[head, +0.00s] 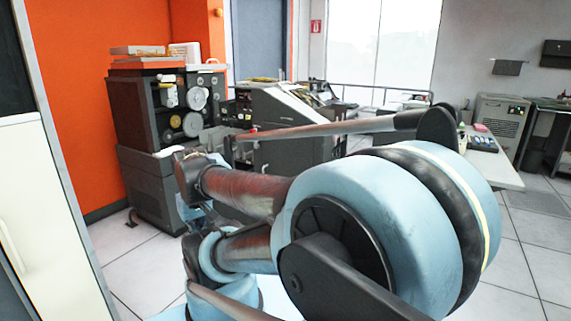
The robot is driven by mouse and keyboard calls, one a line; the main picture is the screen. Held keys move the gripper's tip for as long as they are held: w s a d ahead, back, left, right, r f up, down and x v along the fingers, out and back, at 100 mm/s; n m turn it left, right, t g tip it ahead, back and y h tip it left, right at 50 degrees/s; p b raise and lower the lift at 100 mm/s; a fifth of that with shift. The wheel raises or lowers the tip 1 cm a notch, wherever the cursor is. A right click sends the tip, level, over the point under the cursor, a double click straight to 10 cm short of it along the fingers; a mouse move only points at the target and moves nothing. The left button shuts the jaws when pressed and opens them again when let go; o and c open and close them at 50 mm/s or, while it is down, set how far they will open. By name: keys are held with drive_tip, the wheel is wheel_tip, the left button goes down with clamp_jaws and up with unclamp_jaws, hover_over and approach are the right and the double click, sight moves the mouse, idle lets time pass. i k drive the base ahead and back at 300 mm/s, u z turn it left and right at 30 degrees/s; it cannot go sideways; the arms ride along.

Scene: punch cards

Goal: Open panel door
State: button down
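A tall white panel (38,200) stands at the left edge, cut off by the frame. A pale, curved handle (10,247) is on its lower left part. It looks shut, but I cannot tell for sure that it is the task's panel door. My light blue arm fills the middle and lower right, in front of the machines. Its far end reaches toward the left, to the right of the white panel and apart from it in the picture. I cannot make out any gripper fingers; they seem hidden behind or below the arm links.
A dark tape-reel machine (140,115) stands against the orange wall (85,125). A grey slanted console (290,125) is behind my arm. A white table (495,165) and a grey unit (500,117) are at right. Tiled floor (125,255) is clear between panel and arm.

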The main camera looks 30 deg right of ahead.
sight(289, 160)
drive_tip(key=z, duration=1.05)
drive_tip(key=k, duration=0.55)
drive_tip(key=z, duration=0.15)
drive_tip(key=i, duration=0.5)
drive_tip(key=u, duration=0.05)
